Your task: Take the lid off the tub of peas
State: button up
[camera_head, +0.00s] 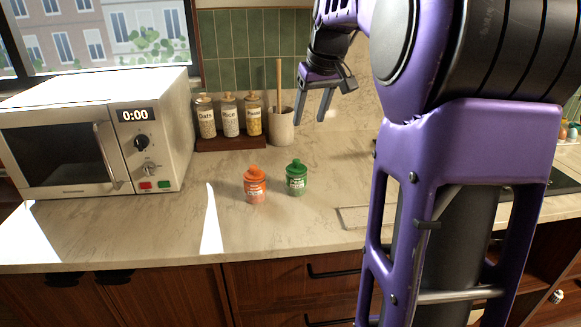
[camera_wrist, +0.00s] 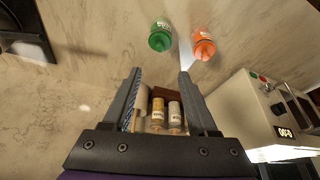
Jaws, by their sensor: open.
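A small green tub with a green knobbed lid (camera_head: 296,177) stands upright on the counter, lid on. Its label is too small to read surely, but its colour fits peas. It also shows in the wrist view (camera_wrist: 160,36), beyond my fingertips. A like orange tub with an orange lid (camera_head: 254,185) stands just left of it, and it is at the upper right in the wrist view (camera_wrist: 203,45). My gripper (camera_head: 310,118) is open and empty, raised above the counter behind the tubs, apart from both. In the wrist view its two fingers (camera_wrist: 160,72) are spread.
A microwave (camera_head: 60,145) stands at the left. Several labelled jars (camera_head: 229,117) on a wooden stand (camera_head: 230,142) and a utensil crock (camera_head: 281,128) are at the back wall. A hob (camera_head: 562,182) is at the right. The counter (camera_head: 150,225) in front of the tubs is clear.

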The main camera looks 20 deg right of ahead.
aim_at(297, 160)
jog(key=x, duration=0.5)
jog(key=b+x, duration=0.1)
jog(key=x, duration=0.4)
jog(key=b+x, duration=0.1)
jog(key=x, duration=0.4)
jog(key=shift+w+f, duration=0.25)
jog(key=shift+w, duration=0.15)
grip_shut()
